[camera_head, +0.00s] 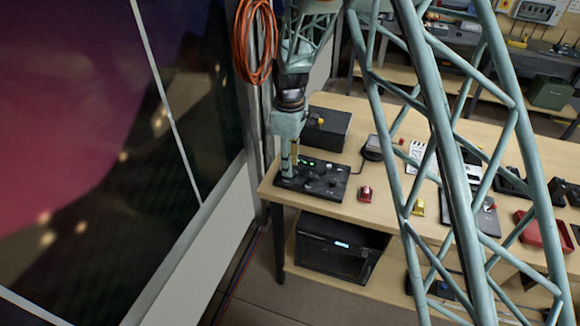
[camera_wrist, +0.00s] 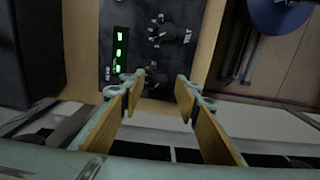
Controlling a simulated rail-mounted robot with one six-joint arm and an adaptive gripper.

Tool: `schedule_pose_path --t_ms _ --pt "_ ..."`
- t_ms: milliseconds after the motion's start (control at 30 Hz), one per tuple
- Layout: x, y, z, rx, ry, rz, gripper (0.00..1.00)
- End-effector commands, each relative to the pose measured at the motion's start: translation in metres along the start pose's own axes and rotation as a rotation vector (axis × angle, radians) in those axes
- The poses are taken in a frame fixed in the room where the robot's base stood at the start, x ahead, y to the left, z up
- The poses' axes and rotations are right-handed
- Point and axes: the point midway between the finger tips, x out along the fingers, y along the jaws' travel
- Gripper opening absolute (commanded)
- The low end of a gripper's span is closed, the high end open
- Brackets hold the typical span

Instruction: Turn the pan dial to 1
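The black control panel (camera_head: 325,181) lies near the left end of the wooden table, with several dark knobs and a green lit display. In the wrist view the panel (camera_wrist: 133,15) fills the top centre, with a column of green lights (camera_wrist: 119,50) and dark knobs (camera_wrist: 170,35) to its right. I cannot read for sure which knob is the pan dial, nor its setting. My gripper (camera_head: 290,172) is over the panel's left end. In the wrist view my gripper (camera_wrist: 160,84) is open, its two tan-padded fingers apart near the panel's lower edge. A small dark knob shows between the fingertips; contact cannot be told.
A black box (camera_head: 326,130) stands behind the panel. A small red item (camera_head: 365,194) and a yellow item (camera_head: 418,207) lie to its right. A red tray (camera_head: 530,229) is farther right. A large screen (camera_head: 90,130) stands left of the table.

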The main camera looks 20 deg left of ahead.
Motion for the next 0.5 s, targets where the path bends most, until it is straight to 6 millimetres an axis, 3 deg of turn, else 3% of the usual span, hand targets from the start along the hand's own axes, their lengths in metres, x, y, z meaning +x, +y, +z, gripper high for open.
schedule_pose_path --t_ms 500 --pt "-0.07 0.001 0.0 0.0 0.002 0.002 0.3"
